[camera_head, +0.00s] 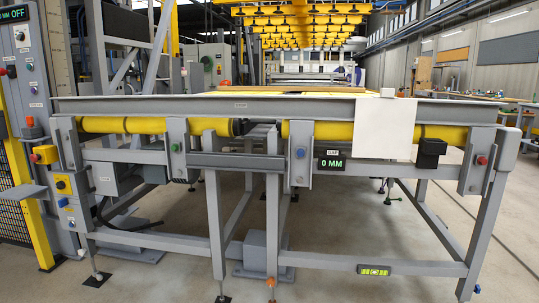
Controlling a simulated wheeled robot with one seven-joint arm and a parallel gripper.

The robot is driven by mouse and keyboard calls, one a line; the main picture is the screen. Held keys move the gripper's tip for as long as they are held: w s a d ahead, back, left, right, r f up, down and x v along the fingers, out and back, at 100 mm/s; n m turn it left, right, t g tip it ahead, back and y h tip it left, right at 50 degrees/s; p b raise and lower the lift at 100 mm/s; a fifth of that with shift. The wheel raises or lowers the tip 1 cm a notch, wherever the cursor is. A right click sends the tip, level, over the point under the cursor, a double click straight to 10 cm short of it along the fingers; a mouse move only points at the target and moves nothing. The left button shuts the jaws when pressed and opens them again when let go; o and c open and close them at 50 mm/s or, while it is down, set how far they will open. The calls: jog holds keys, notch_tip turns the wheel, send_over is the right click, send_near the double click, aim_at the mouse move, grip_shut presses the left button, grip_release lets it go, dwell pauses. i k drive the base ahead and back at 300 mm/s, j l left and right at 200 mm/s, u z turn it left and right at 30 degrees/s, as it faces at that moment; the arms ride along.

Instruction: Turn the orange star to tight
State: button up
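A small orange knob (271,283) sits low at the foot of a middle leg of the grey frame, near the bottom edge of the picture. It may be the orange star, but it is too small to tell its shape or how tight it is. My gripper is not in view.
A long grey frame (330,110) with yellow rollers (318,131) spans the view. A control cabinet (30,75) stands left. Floor shows in front.

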aim_at(271, 282)
jog(key=i+l, duration=0.2)
jog(key=i, duration=0.3)
jog(key=i+l, duration=0.15)
jog(key=i, duration=0.4)
jog(key=i+l, duration=0.2)
jog(key=i, duration=0.3)
jog(key=i+l, duration=0.15)
jog(key=i, duration=0.4)
